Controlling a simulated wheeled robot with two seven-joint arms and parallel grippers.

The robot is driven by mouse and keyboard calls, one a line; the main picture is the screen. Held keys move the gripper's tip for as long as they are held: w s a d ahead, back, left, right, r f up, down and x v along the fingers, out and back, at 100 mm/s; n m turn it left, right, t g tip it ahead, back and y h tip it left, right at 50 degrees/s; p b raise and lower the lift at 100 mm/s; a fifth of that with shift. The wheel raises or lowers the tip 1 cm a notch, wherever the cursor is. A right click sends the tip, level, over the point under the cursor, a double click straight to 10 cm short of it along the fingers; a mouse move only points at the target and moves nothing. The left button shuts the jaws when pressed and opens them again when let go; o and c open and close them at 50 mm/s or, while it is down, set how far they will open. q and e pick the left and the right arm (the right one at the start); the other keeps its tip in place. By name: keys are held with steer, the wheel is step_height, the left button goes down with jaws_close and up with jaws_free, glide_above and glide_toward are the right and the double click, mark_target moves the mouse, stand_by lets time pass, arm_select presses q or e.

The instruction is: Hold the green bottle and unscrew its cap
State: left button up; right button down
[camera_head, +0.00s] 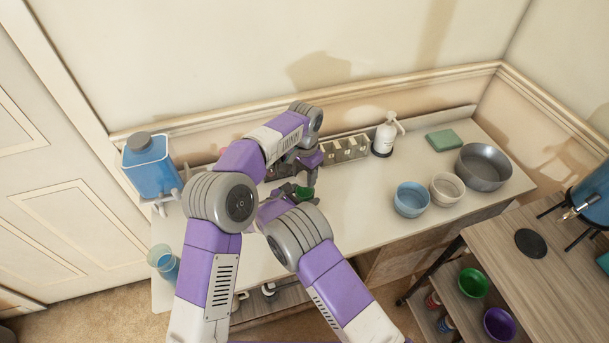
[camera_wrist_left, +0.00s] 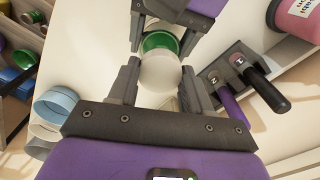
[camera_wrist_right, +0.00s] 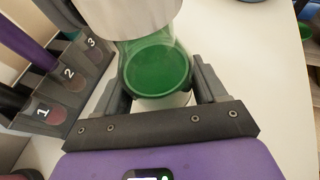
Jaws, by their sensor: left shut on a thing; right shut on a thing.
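The green bottle (camera_head: 305,192) is above the white counter, between my two grippers. In the left wrist view its green body (camera_wrist_left: 160,42) lies beyond a round whitish cap (camera_wrist_left: 160,73). My left gripper (camera_wrist_left: 160,85) is shut with its fingers on either side of this cap. My right gripper (camera_wrist_right: 162,88) is shut on the bottle's body, whose round green end (camera_wrist_right: 158,75) faces the right wrist camera. The right fingers also show beyond the cap in the left wrist view. The contact between cap and neck is hidden, so I cannot tell whether the cap has turned.
A numbered holder (camera_wrist_right: 72,90) with coloured handles stands close beside the grippers. A divided box (camera_head: 345,149), white pump bottle (camera_head: 384,138), bowls (camera_head: 411,199) and green block (camera_head: 444,140) are to the right. A blue jug (camera_head: 150,170) stands left. The counter's front middle is clear.

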mark_target(305, 176)
arm_select(q)
steer(key=shift+r, duration=0.55)
steer(key=shift+r, duration=2)
arm_select(e)
jaws_free()
